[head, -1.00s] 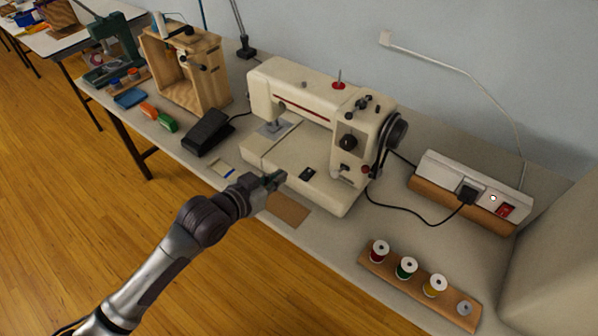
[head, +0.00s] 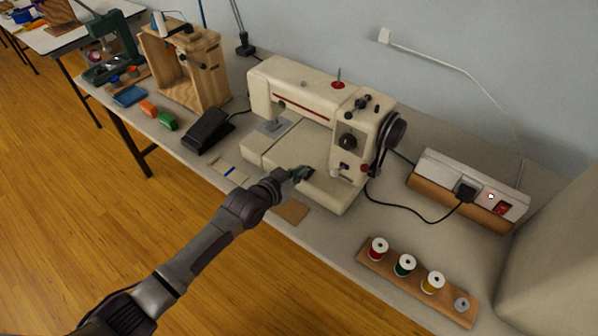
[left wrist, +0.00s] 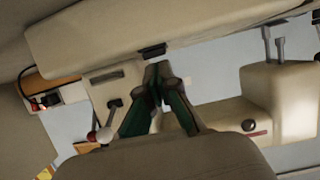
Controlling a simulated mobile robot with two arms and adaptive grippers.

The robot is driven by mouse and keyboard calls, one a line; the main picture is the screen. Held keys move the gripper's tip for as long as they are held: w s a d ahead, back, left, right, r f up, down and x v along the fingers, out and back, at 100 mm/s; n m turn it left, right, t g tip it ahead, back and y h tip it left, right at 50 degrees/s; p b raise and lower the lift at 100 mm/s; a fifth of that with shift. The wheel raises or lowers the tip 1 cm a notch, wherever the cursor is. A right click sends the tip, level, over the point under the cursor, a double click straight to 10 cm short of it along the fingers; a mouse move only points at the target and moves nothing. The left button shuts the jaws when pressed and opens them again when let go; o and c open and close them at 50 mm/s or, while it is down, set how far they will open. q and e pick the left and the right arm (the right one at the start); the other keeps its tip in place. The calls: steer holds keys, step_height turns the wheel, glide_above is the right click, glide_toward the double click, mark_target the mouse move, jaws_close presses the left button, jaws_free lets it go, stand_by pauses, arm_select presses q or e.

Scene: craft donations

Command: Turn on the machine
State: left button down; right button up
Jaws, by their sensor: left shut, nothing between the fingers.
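The cream sewing machine (head: 300,100) stands on the table, with a handwheel (head: 395,132) at its right end. My left gripper (head: 303,173) is shut and empty at the front of the machine's base, over the spot of a small black switch. In the left wrist view, the shut fingertips (left wrist: 158,70) are just below a small black part (left wrist: 152,50) on the cream base. I cannot tell whether they touch it. A white power strip (head: 440,167) with a black plug (head: 465,190) and a red switch (head: 502,209) is at the right. My right gripper is out of view.
A wooden rack (head: 405,282) of thread spools lies at the front right. A black foot pedal (head: 208,131) and a wooden frame (head: 213,82) stand left of the machine. A black cord (head: 415,218) runs from the machine to the plug.

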arm_select(q)
steer(key=shift+f, duration=0.15)
steer(key=shift+s+f+b, duration=0.1)
steer(key=shift+f+b, duration=0.25)
steer(key=shift+f, duration=0.1)
steer(key=shift+r+p, duration=0.8)
steer(key=shift+r, duration=0.05)
